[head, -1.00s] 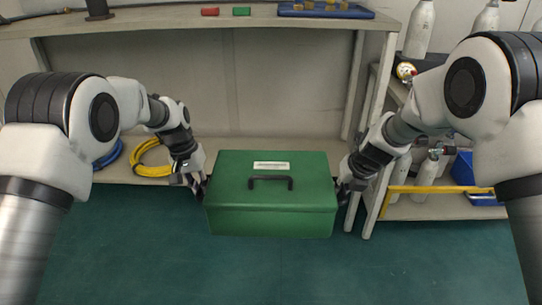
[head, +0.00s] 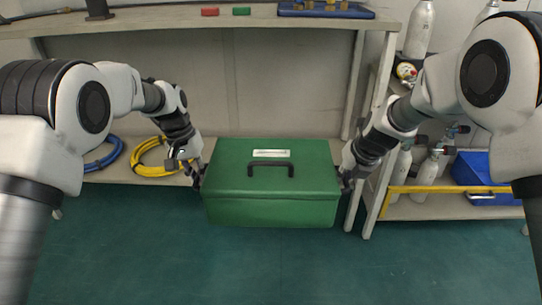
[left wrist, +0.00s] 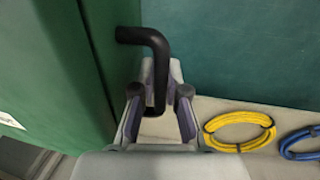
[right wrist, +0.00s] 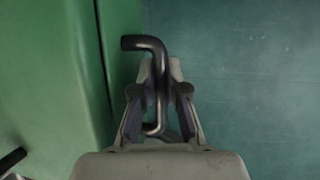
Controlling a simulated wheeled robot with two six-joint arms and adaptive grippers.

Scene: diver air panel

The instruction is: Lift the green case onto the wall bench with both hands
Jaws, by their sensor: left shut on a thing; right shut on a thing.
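The green case (head: 270,208) is in the middle of the head view, lid shut, with a white label and a dark top handle (head: 270,168). It looks level and held above the floor, in front of the wall bench (head: 230,22). My left gripper (head: 198,180) is shut on the case's left side handle, a dark bar that shows in the left wrist view (left wrist: 150,42). My right gripper (head: 346,180) is shut on the right side handle, which shows in the right wrist view (right wrist: 150,45). The case's underside is hidden.
The bench top carries a red block (head: 210,12), a green block (head: 242,11) and a blue tray (head: 325,12). Its middle front is clear. A yellow hose coil (head: 150,158) lies on the lower shelf. A rack (head: 430,205) with cylinders stands at the right.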

